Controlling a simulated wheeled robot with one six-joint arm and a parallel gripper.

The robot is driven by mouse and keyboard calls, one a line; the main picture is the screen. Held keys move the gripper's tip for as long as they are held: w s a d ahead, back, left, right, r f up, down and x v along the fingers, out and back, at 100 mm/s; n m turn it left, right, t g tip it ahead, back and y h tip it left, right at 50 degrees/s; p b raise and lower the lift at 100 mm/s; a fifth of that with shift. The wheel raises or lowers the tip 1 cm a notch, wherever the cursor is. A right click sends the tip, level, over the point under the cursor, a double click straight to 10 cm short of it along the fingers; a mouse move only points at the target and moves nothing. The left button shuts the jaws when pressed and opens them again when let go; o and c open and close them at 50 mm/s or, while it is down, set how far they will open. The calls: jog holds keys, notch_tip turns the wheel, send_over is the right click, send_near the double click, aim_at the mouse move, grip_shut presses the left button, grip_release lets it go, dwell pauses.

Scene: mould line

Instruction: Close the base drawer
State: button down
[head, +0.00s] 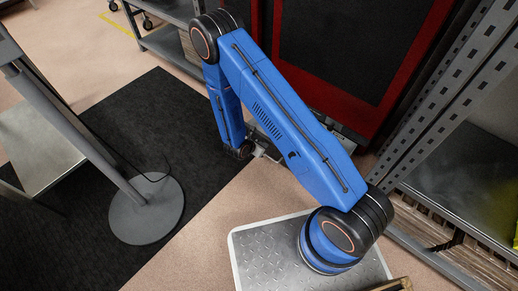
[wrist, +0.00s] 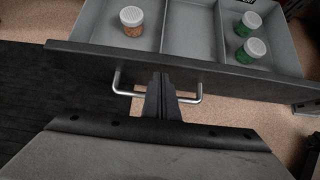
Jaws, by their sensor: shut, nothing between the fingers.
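The base drawer (wrist: 186,36) stands open in the wrist view, a grey tray with dividers behind a dark front panel (wrist: 240,78). A silver bar handle (wrist: 127,93) is on that panel. My gripper (wrist: 162,78) is shut and empty. Its fingertips are at the middle of the panel, between the two ends of the handle, and cover the middle of the bar. I cannot tell whether they touch. In the head view my gripper (head: 262,150) is small beside my blue arm, which hides most of the drawer.
The drawer holds a white-lidded jar with brown contents (wrist: 132,21) and two white-lidded green jars (wrist: 248,25). A red-framed dark panel (head: 345,55) rises behind my arm. Grey shelving (head: 455,80) stands right. A round-based stand (head: 146,215) is on the black mat (head: 150,110) at left.

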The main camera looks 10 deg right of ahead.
jog(key=shift+w+d, duration=0.5)
jog(key=shift+d, duration=0.1)
jog(key=w+d, duration=0.7)
jog(key=d, duration=0.3)
jog(key=w+d, duration=0.8)
jog(key=d, duration=0.3)
jog(key=shift+a, duration=0.1)
